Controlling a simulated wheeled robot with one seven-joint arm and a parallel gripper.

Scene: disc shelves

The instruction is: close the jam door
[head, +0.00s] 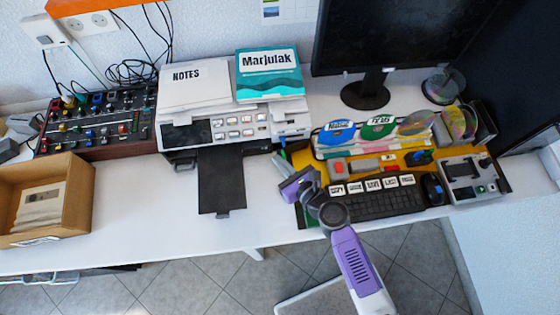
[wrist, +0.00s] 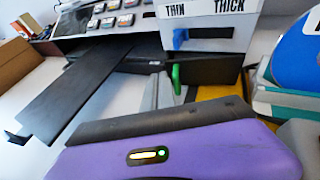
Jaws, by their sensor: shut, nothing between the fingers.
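The white and black printer (head: 178,138) stands on the desk, left of my gripper. A long black flap (head: 220,182) hangs open from its front and reaches over the desk; it also shows in the wrist view (wrist: 85,88). No part is labelled as a jam door. In the wrist view a panel marked THIN and THICK (wrist: 205,42) has a blue lever (wrist: 180,37), with a green lever (wrist: 176,78) below it. My purple gripper (head: 296,186) is shut and empty, right of the flap and apart from it.
A keyboard (head: 385,204) and a yellow organiser (head: 352,170) with discs lie close on the right. A cardboard box (head: 75,205) and a mixer (head: 95,122) stand left. The monitor (head: 400,35) is behind. White desk is clear between flap and gripper.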

